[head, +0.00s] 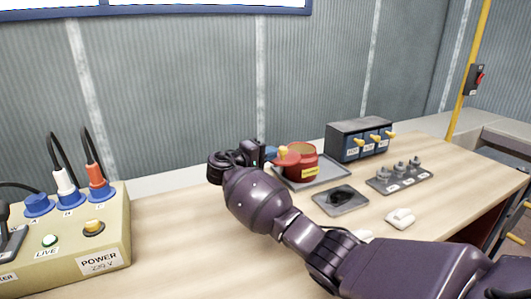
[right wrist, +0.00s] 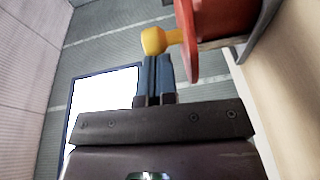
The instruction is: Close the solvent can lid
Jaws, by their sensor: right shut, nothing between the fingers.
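The red solvent can (head: 303,164) stands on a grey tray (head: 322,180) on the bench. Its red lid (head: 286,155) hangs open on the can's left side, with a yellow knob (head: 283,149) on it. In the right wrist view the lid (right wrist: 187,38) stands on edge beside the can (right wrist: 225,25), and the yellow knob (right wrist: 155,41) points left. My right gripper (head: 271,153) is shut and empty, its blue fingertips (right wrist: 156,62) right at the knob; whether they touch cannot be told. My left gripper is not in view.
A dark square pad (head: 341,199), a grey rack with pegs (head: 400,177) and a white object (head: 400,218) lie in front. A power box (head: 75,240) is at left. The left bench middle is clear.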

